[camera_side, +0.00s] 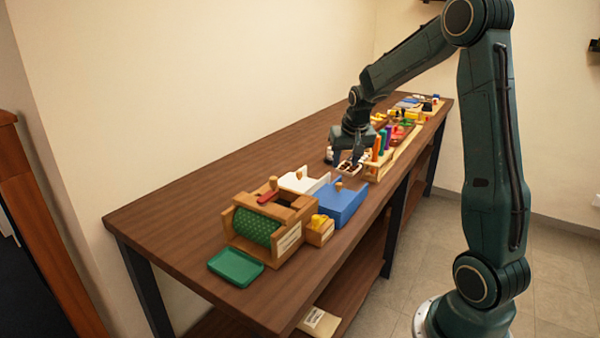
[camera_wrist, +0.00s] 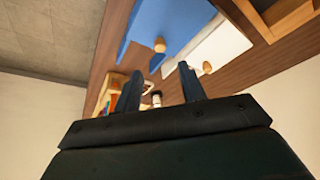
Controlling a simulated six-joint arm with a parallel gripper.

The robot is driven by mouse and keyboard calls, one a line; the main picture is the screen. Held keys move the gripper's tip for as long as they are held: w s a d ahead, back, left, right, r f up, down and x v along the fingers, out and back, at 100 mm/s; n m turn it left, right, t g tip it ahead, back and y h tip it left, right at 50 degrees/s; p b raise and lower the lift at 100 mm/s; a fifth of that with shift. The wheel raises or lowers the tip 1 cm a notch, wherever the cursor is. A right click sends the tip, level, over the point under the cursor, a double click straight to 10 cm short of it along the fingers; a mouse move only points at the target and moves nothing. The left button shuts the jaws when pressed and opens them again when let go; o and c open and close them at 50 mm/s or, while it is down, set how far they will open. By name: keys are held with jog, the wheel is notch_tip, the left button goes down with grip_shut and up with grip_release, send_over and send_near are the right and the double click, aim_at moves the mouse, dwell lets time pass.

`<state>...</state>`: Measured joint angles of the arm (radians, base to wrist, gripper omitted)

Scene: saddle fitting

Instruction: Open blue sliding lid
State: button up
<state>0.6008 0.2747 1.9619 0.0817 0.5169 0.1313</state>
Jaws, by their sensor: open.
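The blue sliding lid (camera_side: 340,203) is on a box near the middle of the bench, with a small wooden knob (camera_side: 339,186) on top. In the wrist view the blue lid (camera_wrist: 172,28) fills the top middle, with its round knob (camera_wrist: 160,45) toward the fingers. My gripper (camera_side: 350,160) is farther back along the bench, beyond the blue lid and apart from it. In the wrist view my gripper (camera_wrist: 158,88) shows two spread dark fingers with nothing held between them.
A white lid (camera_side: 303,182) with a knob sits left of the blue one. A wooden frame with a green roller (camera_side: 256,227), a green tray (camera_side: 236,267) and a small box with yellow pieces (camera_side: 319,231) stand nearer. A rack of coloured pieces (camera_side: 382,150) is close to my gripper.

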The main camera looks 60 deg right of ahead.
aim_at(339, 183)
jog(key=x, duration=0.9)
jog(key=shift+w+d+f, duration=0.1)
jog(key=shift+w+f, duration=0.05)
jog(key=shift+f, duration=0.2)
grip_shut()
